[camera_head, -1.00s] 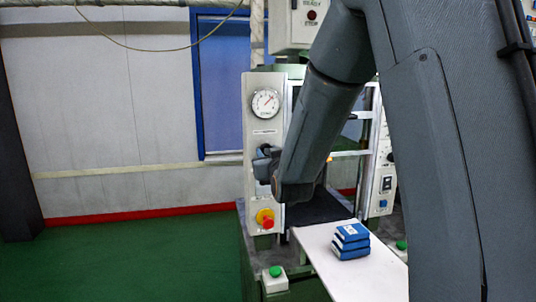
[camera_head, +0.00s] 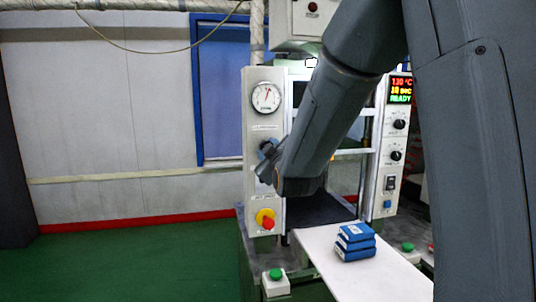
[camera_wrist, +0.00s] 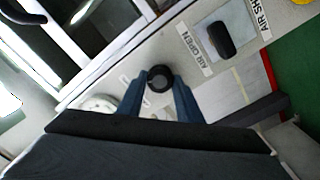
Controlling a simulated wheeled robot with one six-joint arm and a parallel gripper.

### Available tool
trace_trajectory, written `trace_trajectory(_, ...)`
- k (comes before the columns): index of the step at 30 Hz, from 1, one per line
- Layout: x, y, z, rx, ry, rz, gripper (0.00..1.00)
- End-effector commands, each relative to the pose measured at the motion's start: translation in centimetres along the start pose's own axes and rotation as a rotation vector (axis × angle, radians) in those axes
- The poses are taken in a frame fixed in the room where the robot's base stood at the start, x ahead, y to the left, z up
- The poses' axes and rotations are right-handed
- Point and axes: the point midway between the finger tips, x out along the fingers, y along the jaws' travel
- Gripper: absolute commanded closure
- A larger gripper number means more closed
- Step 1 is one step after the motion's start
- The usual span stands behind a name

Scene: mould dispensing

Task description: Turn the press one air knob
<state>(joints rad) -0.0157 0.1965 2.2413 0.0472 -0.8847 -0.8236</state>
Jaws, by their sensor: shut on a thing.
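The press's left panel (camera_head: 263,190) carries a round gauge (camera_head: 265,97) near its top. My gripper (camera_head: 268,152) is at this panel just below the gauge, and in the head view it covers most of the knob area. In the wrist view the blue fingers of my gripper (camera_wrist: 160,92) are shut on a black round knob (camera_wrist: 160,72), one finger on each side. Beside the knob is a label reading AIR OPEN (camera_wrist: 195,48), and a label reading AIR SHUT (camera_wrist: 262,18) lies further along the panel.
A black oblong part (camera_wrist: 220,40) sits on the panel between the labels. A red emergency button (camera_head: 268,223) on yellow is below my gripper. Blue boxes (camera_head: 355,240) lie on a white shelf (camera_head: 330,270). The right panel (camera_head: 395,160) has a display and dials. Green floor is open at left.

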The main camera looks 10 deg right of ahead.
Motion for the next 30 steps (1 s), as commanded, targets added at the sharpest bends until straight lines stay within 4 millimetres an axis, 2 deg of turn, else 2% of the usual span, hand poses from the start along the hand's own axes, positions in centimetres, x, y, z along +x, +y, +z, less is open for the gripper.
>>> trace_trajectory(9,-0.01,-0.09,0.01,-0.089,0.003,-0.001,0.9)
trace_trajectory(22,-0.02,-0.08,-0.02,-0.098,0.003,-0.002,0.9)
trace_trajectory(23,-0.02,-0.08,-0.02,-0.098,0.003,-0.002,0.64)
trace_trajectory(24,-0.02,-0.08,-0.02,-0.098,0.003,-0.002,0.58)
trace_trajectory(26,-0.01,-0.07,-0.01,-0.098,0.003,-0.002,0.49)
trace_trajectory(30,-0.01,-0.05,0.0,-0.098,0.003,-0.001,0.49)
